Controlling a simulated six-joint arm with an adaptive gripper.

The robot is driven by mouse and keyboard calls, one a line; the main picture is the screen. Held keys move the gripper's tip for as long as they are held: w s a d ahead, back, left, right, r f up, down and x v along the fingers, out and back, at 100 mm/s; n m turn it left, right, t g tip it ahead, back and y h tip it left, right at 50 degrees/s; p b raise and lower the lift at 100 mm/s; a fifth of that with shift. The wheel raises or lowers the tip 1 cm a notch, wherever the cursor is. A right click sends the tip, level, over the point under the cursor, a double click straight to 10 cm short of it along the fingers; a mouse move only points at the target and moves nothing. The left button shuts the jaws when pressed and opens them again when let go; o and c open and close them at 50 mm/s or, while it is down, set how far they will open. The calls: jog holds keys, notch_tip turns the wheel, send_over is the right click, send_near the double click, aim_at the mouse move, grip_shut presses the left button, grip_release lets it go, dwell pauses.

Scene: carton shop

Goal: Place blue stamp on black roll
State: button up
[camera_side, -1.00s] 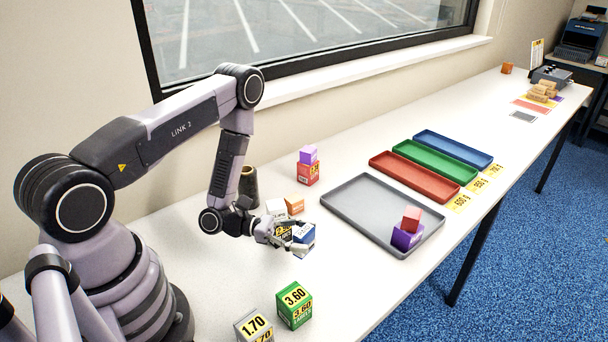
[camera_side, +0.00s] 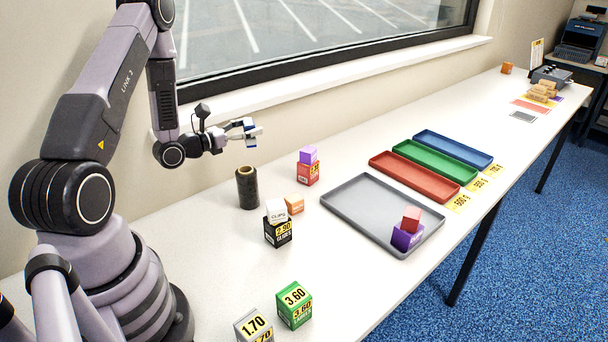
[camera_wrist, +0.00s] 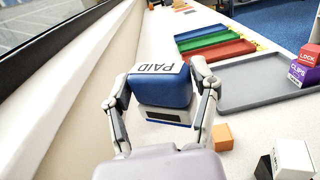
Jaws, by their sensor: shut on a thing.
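My gripper (camera_side: 246,128) is shut on the blue stamp (camera_side: 250,131), high above the table. In the wrist view the stamp (camera_wrist: 160,88) is a blue block with a white top marked PAID, held between the two fingers (camera_wrist: 161,97). The black roll (camera_side: 247,188) stands upright on the table below the gripper, with a brown core showing at its top. The stamp is well apart from the roll. I do not make out the roll in the wrist view.
Near the roll are a white box (camera_side: 276,210) on a black box (camera_side: 278,233), an orange box (camera_side: 294,203), and a purple box (camera_side: 308,155) on a red box (camera_side: 308,173). A grey tray (camera_side: 365,225) lies to the right. The window wall is close behind.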

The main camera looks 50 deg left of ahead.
aim_at(245, 169)
jog(key=shift+n+y, duration=0.3)
jog(key=shift+y, duration=0.2)
jog(key=f, duration=0.1)
jog(key=a+f, duration=0.1)
jog(key=s+a+f, duration=0.1)
jog(key=f, duration=0.1)
jog(key=shift+a, duration=0.15)
jog(key=shift+f, duration=2.1)
jog(key=o, duration=1.2)
jog(key=shift+f, duration=0.1)
jog(key=shift+c, duration=0.2)
